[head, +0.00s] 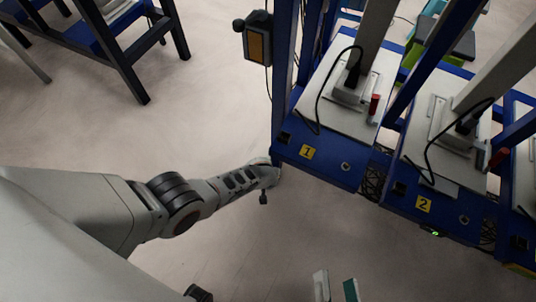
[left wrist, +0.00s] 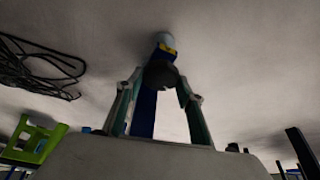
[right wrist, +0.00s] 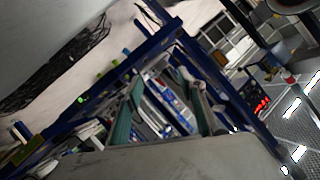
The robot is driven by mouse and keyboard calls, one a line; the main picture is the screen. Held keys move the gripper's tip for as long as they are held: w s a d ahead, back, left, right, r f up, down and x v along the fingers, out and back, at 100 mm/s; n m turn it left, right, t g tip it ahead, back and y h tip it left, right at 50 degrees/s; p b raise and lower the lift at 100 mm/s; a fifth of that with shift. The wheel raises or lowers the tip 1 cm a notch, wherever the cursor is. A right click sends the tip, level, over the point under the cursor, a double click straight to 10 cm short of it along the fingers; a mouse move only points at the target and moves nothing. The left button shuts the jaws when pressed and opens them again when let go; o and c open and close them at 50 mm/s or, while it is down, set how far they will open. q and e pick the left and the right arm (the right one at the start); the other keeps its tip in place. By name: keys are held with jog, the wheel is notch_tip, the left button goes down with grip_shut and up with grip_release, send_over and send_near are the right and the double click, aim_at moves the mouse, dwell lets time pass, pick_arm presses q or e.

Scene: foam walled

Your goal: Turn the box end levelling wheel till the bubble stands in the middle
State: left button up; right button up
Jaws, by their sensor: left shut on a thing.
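A dark levelling wheel (left wrist: 160,74) sits on a blue post (left wrist: 143,112) with a yellow band and a pale rounded end. My left gripper (left wrist: 160,80) has its fingers on both sides of the wheel and is shut on it. In the head view my left arm reaches to the near left corner of the blue bench (head: 318,168), where its fingertips are hidden. Small round fittings (head: 345,166) show on the bench's front, but I cannot make out a bubble. My right gripper (head: 336,288) is at the bottom of the head view, fingers apart and empty; it also shows in the right wrist view (right wrist: 162,76).
A box with a yellow panel (head: 257,46) hangs on the blue frame. Stations marked 1 (head: 307,152) and 2 (head: 423,204) carry grey machines with black cables. Another blue table (head: 118,42) stands at the back left. Floor between is clear.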

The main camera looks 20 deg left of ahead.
pick_arm(q)
jog(key=n, duration=0.1)
jog(key=n+b, duration=0.1)
jog(key=shift+s+d+f+n+y, duration=0.1)
jog(key=shift+s+f+n+y, duration=0.1)
jog(key=shift+f+n+y, duration=0.15)
jog(key=shift+w+r+n+g+y+b, duration=0.15)
jog(key=shift+n+g+y+b, duration=0.1)
jog(key=shift+n, duration=0.35)
jog(key=shift+s+r+n+g+y+b, duration=0.1)
jog(key=shift+n+g+y, duration=0.1)
jog(key=shift+n, duration=0.35)
pick_arm(e)
jog(key=shift+s+a+r+m, duration=0.1)
jog(key=shift+a+m, duration=0.65)
jog(key=shift+m, duration=0.45)
pick_arm(q)
jog(key=shift+w, duration=0.1)
pick_arm(e)
jog(key=shift+a, duration=0.15)
pick_arm(q)
jog(key=o, duration=1.1)
jog(key=shift+r, duration=0.1)
pick_arm(e)
jog(key=shift+r, duration=0.15)
